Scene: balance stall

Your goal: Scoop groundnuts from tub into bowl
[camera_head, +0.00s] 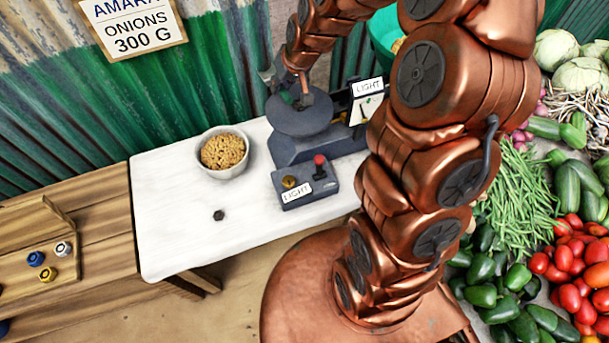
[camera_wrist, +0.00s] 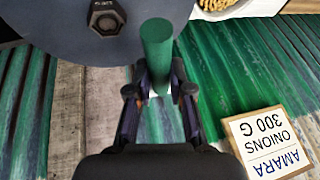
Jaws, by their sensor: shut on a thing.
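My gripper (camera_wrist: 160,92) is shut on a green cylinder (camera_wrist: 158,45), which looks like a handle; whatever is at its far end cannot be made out. In the head view, my gripper (camera_head: 304,82) is above the grey balance pan (camera_head: 290,122), beside the corrugated wall. A pale bowl (camera_head: 240,169) heaped with tan groundnuts (camera_head: 222,150) stands on the white table, left of the balance; it also shows at the top edge of the wrist view (camera_wrist: 234,9). A green tub (camera_head: 380,38) is behind my arm, mostly hidden, with a little tan content visible.
A dark hexagonal weight (camera_wrist: 106,17) lies on the pan. Another small dark weight (camera_head: 218,215) is on the white table (camera_head: 180,240). A grey box with a red knob (camera_head: 319,160) stands before the balance. Vegetables (camera_head: 568,260) crowd the right.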

